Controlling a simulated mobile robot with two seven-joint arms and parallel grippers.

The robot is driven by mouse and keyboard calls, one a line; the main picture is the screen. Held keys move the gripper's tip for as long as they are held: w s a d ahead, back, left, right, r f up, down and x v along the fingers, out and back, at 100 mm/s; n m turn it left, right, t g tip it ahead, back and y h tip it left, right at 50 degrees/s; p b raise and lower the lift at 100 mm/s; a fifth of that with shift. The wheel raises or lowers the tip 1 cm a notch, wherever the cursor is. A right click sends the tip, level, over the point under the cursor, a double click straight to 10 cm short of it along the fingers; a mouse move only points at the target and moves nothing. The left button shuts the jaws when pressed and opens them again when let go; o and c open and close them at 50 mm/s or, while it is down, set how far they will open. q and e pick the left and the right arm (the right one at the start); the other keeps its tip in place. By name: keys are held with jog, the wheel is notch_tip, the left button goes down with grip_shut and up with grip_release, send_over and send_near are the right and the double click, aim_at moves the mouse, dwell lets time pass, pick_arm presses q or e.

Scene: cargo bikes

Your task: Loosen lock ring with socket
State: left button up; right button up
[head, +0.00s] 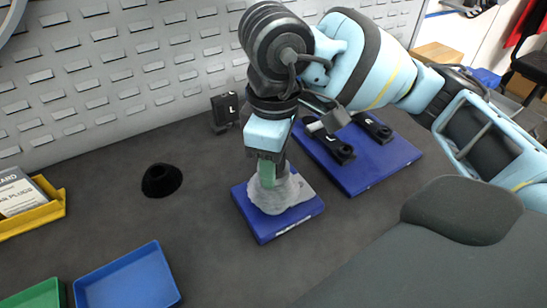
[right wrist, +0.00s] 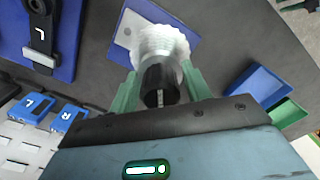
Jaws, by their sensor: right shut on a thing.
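My right gripper (head: 267,172) points straight down over a small blue plate (head: 292,219). Its green fingers are shut on a black socket (right wrist: 160,82), seen between them in the right wrist view. The socket sits against the end of a pale grey, knobbly part (head: 282,195), which rests on the blue plate; this part also shows in the right wrist view (right wrist: 160,42). The lock ring itself cannot be made out; the socket and gripper hide that area. I cannot tell how far the socket is seated. My left gripper is not in view.
A larger blue plate (head: 386,163) with black crank arms lies to the right. A black cone-shaped holder (head: 162,180) stands left. A blue tray (head: 128,279), green tray (head: 36,295) and yellow bin (head: 38,216) are at left. A slotted grey panel (head: 120,60) stands behind.

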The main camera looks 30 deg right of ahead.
jog(key=shift+s+f, duration=0.1)
jog(key=shift+f, duration=0.2)
jog(key=shift+a+f+n+b, duration=0.1)
jog(key=shift+n+b, duration=1.05)
jog(key=shift+n, duration=0.15)
jog(key=shift+n+b, duration=0.4)
jog(key=shift+n, duration=1)
jog(key=shift+b, duration=1.05)
jog(key=b, duration=0.3)
jog(key=shift+n, duration=0.4)
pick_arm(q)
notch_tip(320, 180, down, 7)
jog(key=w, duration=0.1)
